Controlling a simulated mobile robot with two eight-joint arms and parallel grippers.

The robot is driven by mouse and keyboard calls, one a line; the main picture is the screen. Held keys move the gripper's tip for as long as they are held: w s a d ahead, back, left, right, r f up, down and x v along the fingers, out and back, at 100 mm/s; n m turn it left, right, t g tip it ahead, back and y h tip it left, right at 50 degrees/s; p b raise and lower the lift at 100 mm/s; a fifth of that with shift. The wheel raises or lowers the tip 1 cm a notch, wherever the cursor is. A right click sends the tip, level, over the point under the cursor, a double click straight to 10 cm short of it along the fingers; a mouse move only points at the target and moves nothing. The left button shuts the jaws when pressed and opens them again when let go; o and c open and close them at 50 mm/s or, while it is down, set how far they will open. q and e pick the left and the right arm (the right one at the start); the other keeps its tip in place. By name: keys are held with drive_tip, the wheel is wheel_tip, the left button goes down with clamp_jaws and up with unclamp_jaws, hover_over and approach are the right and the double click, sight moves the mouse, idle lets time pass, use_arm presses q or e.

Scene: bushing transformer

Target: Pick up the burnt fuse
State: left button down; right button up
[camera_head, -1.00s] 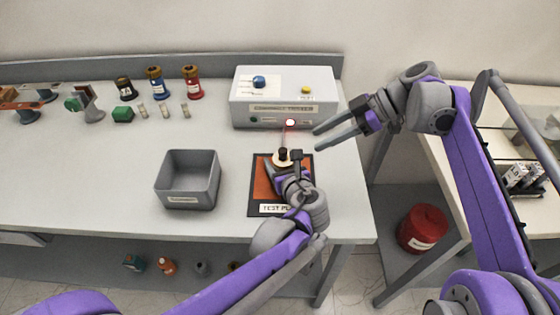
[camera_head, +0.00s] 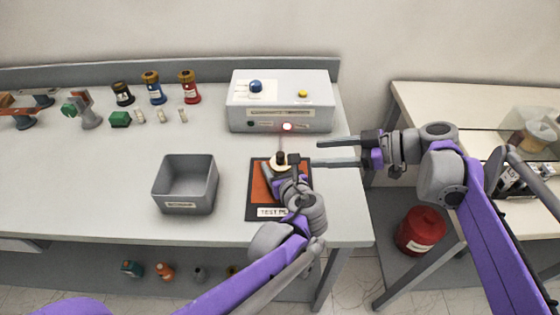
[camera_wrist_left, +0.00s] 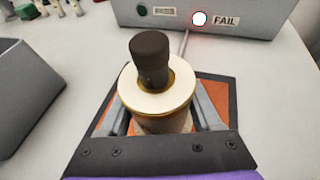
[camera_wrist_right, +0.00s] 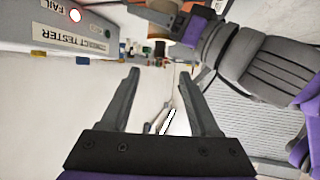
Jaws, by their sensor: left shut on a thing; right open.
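No fuse that I can make out as burnt shows. Several small pale cylinders that look like fuses, one of them here (camera_head: 161,116), stand near the back left of the bench. A bushing with a dark top knob (camera_wrist_left: 150,60) and a white disc (camera_wrist_left: 157,92) stands upright on the orange test plate (camera_head: 259,186). My left gripper (camera_wrist_left: 158,118) is shut around its brownish body, below the disc. My right gripper (camera_head: 322,152) is open and empty, right of the bushing and in front of the tester's right end. Its two fingers (camera_wrist_right: 164,88) also show apart in the right wrist view.
The product tester (camera_head: 280,102) stands behind the bushing, with a lit lamp beside its FAIL label (camera_wrist_left: 226,20). A grey bin (camera_head: 187,205) stands left of the plate. Black, blue and red bushings (camera_head: 190,88) stand at the back. A red can (camera_head: 421,230) sits on the lower right shelf.

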sight(280, 157)
drive_tip(key=shift+x, duration=5.9)
drive_tip(key=shift+d+f, duration=0.1)
drive_tip(key=shift+f, duration=0.05)
clamp_jaws()
